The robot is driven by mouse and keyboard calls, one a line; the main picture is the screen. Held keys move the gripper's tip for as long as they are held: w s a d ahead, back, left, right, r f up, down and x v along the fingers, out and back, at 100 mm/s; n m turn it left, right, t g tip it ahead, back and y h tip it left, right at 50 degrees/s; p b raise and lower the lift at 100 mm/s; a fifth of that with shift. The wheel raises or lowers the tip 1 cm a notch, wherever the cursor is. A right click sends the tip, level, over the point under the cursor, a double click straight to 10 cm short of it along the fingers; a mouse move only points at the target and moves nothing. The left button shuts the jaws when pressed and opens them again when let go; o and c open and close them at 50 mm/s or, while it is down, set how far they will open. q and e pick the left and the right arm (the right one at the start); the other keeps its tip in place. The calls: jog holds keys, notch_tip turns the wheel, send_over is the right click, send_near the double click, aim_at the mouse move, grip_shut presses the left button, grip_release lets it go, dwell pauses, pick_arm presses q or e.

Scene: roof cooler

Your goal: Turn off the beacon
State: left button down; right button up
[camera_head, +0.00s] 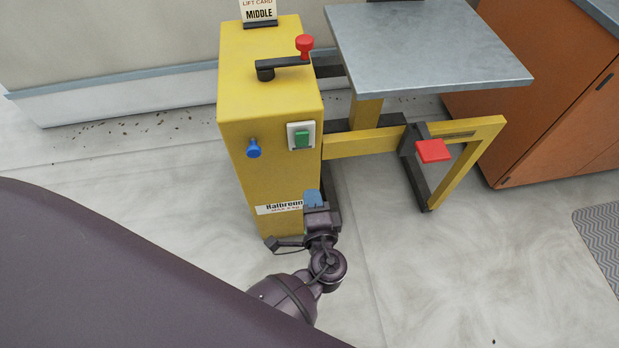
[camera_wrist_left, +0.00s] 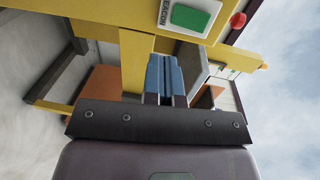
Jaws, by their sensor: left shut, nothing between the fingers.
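The beacon switch (camera_head: 301,136) is a green rocker in a white plate on the front of a yellow cabinet (camera_head: 245,180), near its upper right edge. In the left wrist view the green rocker (camera_wrist_left: 190,17) shows at the top, beside the letters "EACON". My left gripper (camera_head: 313,197) is below the switch, near the cabinet's lower right front edge. Its blue fingers (camera_wrist_left: 165,78) are shut together with nothing between them, apart from the rocker in the picture. My right gripper is not in view.
A blue knob (camera_head: 253,149) sits left of the switch. A black crank with a red knob (camera_head: 305,44) is on the cabinet top. A grey lift table (camera_head: 430,50) and a red pedal (camera_head: 433,151) are to the right. An orange cabinet (camera_head: 545,90) stands beyond.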

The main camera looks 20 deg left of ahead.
pick_arm(q)
jog(key=shift+s+d+f, duration=0.2)
jog(key=shift+s+d, duration=0.4)
jog(key=shift+s, duration=0.35)
